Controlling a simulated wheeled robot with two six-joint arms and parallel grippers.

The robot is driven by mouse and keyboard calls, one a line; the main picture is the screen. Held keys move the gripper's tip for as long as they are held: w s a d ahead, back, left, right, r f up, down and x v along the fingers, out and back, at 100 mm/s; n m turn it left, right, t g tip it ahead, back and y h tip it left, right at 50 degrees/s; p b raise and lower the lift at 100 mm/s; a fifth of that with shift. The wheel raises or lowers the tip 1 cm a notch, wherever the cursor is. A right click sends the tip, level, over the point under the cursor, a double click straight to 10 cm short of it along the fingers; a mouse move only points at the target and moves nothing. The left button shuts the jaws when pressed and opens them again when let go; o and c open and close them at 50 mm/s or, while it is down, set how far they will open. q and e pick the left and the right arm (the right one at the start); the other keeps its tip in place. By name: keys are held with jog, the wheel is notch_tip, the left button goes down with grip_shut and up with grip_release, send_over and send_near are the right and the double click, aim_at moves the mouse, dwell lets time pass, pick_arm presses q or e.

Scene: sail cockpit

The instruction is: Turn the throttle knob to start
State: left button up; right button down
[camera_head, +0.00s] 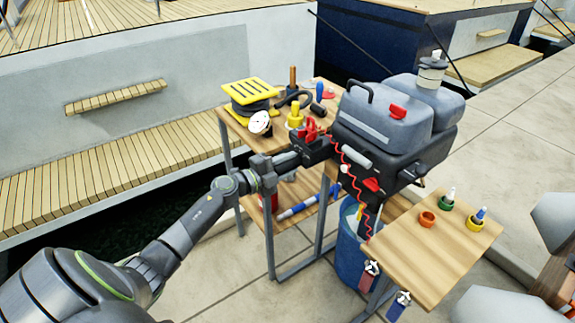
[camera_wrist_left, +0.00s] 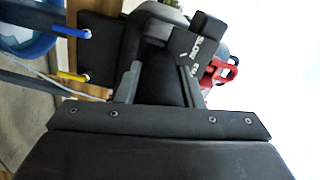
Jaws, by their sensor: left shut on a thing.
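The outboard motor (camera_head: 385,110) has a grey cowl and a black lower body and stands between the two wooden tables. My left gripper (camera_head: 328,146) reaches it at its left side. In the left wrist view, my left gripper's fingers (camera_wrist_left: 160,85) are on either side of a dark rounded part, which looks like the throttle knob (camera_wrist_left: 160,72). A black block (camera_wrist_left: 196,45) with white lettering that includes "SLOW" lies just beyond the fingers. The grip surface is mostly hidden in the head view.
A red coiled cord (camera_head: 352,190) hangs below the motor, above a blue barrel (camera_head: 350,245). Open paving lies at front.

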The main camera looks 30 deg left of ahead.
pick_arm(q)
jog(key=shift+m, duration=0.6)
pick_arm(e)
jog(key=shift+w, duration=0.3)
pick_arm(q)
jog(key=shift+f, duration=0.1)
jog(key=o, duration=1)
pick_arm(e)
jog(key=shift+s, duration=0.1)
pick_arm(q)
jog(key=b+v, duration=0.2)
jog(key=v, duration=1.5)
jog(key=shift+s, duration=0.2)
pick_arm(e)
jog(key=shift+w+d+f, duration=0.25)
jog(key=shift+w+f, duration=0.15)
jog(key=shift+f, duration=0.25)
jog(key=shift+w+a, duration=0.2)
